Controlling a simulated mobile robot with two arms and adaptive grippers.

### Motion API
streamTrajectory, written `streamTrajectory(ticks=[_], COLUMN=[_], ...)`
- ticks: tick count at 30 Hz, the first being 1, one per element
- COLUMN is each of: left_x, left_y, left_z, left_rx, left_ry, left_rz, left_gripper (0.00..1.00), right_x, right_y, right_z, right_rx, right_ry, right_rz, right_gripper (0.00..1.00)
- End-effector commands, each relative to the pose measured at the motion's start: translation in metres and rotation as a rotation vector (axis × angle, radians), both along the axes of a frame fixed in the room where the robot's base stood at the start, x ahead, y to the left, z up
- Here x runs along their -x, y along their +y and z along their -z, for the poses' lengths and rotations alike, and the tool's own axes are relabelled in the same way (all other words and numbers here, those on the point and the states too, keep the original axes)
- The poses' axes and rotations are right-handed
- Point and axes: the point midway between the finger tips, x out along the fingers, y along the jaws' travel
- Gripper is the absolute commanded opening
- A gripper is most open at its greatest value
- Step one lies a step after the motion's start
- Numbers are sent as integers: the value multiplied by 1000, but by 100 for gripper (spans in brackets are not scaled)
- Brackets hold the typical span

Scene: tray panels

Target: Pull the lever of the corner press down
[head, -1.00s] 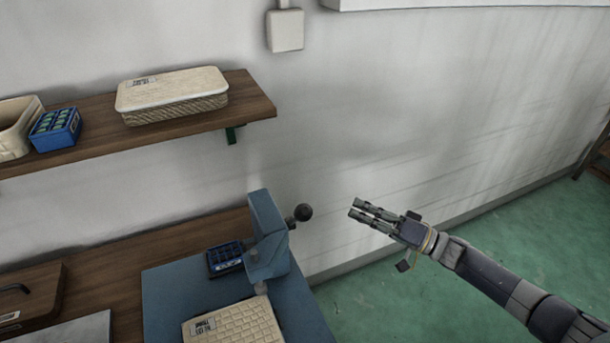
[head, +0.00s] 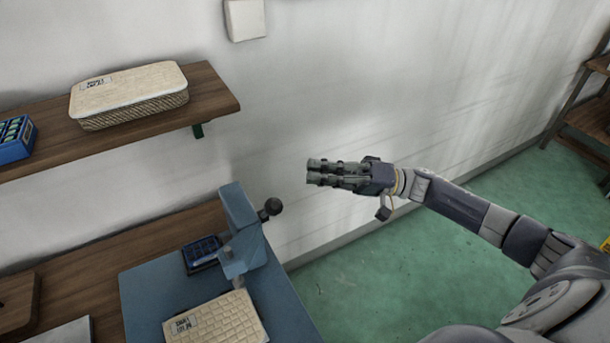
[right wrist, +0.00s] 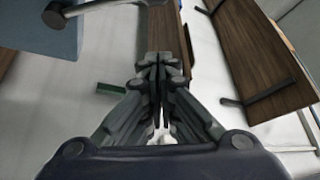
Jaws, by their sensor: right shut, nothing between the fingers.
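The corner press (head: 243,232) is a blue-grey upright block on a blue-grey base at the end of the bench. Its lever ends in a dark round knob (head: 271,207), which sticks out to the right near the top of the press. My right gripper (head: 312,172) is shut and empty, in the air above and to the right of the knob, apart from it. In the right wrist view the shut fingers (right wrist: 158,62) point forward, and the dark knob (right wrist: 55,14) with its rod shows at the upper left by the press. My left gripper is not in view.
A wooden shelf (head: 215,97) on the wall holds a woven box (head: 130,95) and a blue box (head: 14,140). A woven tray panel (head: 215,322) lies in front of the press, and a dark blue tray (head: 202,254) beside it.

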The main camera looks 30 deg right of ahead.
Motion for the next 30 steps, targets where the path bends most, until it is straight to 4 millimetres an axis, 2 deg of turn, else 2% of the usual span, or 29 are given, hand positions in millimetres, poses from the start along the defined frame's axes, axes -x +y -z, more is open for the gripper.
streamTrajectory(ticks=[6, 13, 15, 21, 30], left_x=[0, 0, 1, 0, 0], left_y=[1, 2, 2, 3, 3], left_z=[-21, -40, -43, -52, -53], left_rx=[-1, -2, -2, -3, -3], left_ry=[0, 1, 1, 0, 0], left_rz=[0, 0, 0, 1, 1], left_gripper=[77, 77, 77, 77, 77], right_x=[-16, -33, -23, -6, 2], right_y=[40, 82, 80, 82, 83], right_z=[-17, -25, -16, -7, -1], right_rx=[-6, -3, -2, 0, 0], right_ry=[-4, 0, 5, 1, -2], right_rz=[-2, -1, 0, 1, 1], right_gripper=[0, 0, 0, 0, 0])
